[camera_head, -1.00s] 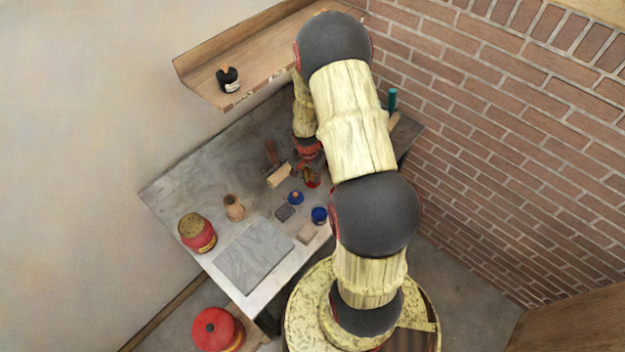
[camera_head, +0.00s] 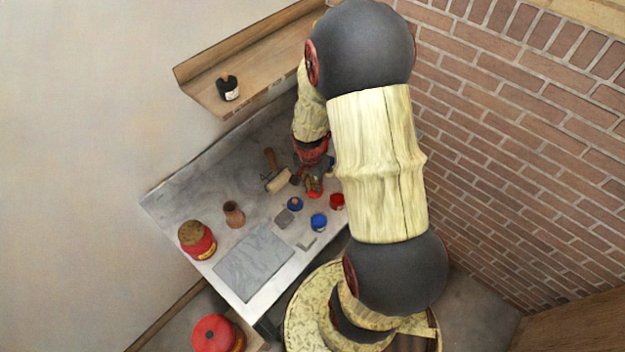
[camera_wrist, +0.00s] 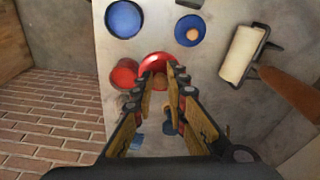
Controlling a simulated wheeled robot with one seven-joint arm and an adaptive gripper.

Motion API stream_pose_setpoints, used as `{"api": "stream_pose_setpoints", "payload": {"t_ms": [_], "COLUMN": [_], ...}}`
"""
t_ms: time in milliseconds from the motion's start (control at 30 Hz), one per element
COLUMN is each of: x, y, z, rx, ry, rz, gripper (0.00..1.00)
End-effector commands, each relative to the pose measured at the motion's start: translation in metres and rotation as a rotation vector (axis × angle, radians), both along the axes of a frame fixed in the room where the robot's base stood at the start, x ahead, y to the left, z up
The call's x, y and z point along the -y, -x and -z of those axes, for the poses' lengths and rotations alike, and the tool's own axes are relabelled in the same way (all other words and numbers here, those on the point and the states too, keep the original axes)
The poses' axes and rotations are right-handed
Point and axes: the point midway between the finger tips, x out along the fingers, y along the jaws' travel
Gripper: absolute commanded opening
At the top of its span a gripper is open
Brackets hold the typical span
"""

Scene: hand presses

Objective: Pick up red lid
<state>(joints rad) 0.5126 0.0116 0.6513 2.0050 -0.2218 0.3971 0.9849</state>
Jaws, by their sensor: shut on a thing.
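The red lid (camera_wrist: 156,60) is at the tips of my gripper (camera_wrist: 162,74) in the wrist view. My gripper's fingers are shut on it, at its light brown knob. In the head view, the red lid (camera_head: 314,189) shows just below my gripper (camera_head: 313,179). The red jar (camera_head: 337,201) stands close by to the right. It also shows in the wrist view (camera_wrist: 124,74), left of the lid. The lid appears above the table, apart from the jar; its exact height is hard to tell.
A blue jar (camera_head: 319,221) and a blue lid (camera_head: 295,203) are near. An ink roller (camera_head: 278,180) lies to the left. A grey slab (camera_head: 254,262), a wooden cup (camera_head: 234,214) and a red-and-yellow container (camera_head: 197,240) occupy the front left. A shelf with a black bottle (camera_head: 228,88) hangs behind.

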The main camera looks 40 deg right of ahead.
Motion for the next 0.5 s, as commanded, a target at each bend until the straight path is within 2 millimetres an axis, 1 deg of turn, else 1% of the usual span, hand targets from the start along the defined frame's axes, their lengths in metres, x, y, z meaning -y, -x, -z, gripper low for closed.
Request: {"api": "stream_pose_setpoints", "payload": {"t_ms": [33, 200, 333, 500], "x": [-0.005, -0.021, -0.03, -0.039], "y": [0.007, 0.027, 0.04, 0.051], "z": [-0.004, -0.016, -0.022, -0.028], "rx": [0.001, 0.002, 0.001, 0.0], "ry": [0.001, 0.001, 0.001, 0.0], "rz": [-0.001, -0.001, -0.001, 0.0], "gripper": [0.0, 0.0, 0.0, 0.0]}}
